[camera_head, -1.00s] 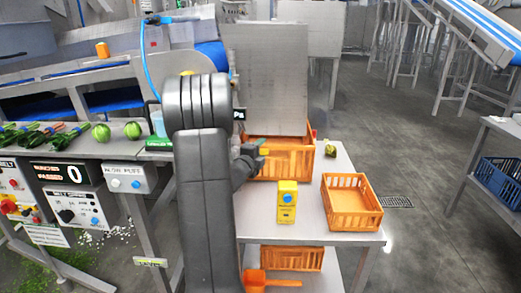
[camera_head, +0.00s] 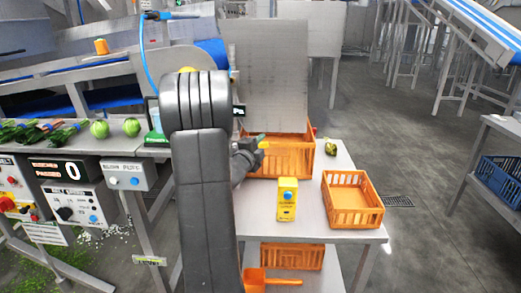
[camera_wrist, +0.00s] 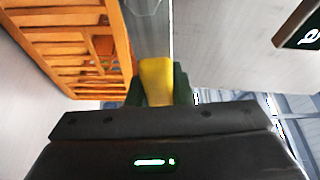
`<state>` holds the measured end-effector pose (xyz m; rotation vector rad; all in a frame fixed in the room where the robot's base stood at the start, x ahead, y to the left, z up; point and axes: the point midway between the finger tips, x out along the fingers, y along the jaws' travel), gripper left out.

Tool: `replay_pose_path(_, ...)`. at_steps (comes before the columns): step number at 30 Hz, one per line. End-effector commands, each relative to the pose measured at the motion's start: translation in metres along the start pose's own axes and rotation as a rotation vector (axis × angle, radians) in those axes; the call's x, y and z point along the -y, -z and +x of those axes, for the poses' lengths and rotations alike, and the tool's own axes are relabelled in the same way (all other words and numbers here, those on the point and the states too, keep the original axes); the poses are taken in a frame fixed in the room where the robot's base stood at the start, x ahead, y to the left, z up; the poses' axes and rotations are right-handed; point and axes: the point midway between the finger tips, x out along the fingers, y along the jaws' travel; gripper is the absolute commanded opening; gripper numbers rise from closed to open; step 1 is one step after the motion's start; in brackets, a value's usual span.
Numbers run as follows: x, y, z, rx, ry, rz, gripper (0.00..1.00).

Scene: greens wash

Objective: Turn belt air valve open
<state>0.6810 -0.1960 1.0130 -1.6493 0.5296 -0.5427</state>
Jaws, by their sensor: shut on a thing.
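A yellow handle (camera_wrist: 156,80) shows in the wrist view between the two green fingers of my gripper (camera_wrist: 157,88).
An orange crate (camera_head: 310,158) stands behind my gripper on the steel table. A yellow box with a blue button (camera_head: 287,200) and a smaller orange crate (camera_head: 352,218) are nearer. A control panel (camera_head: 72,205) is at left.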

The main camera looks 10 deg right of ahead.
Motion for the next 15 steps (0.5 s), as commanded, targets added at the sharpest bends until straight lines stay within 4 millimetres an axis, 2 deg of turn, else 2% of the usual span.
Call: replay_pose_path(15,0.035,-0.009,-0.004,0.0,0.176,-0.423,0.0)
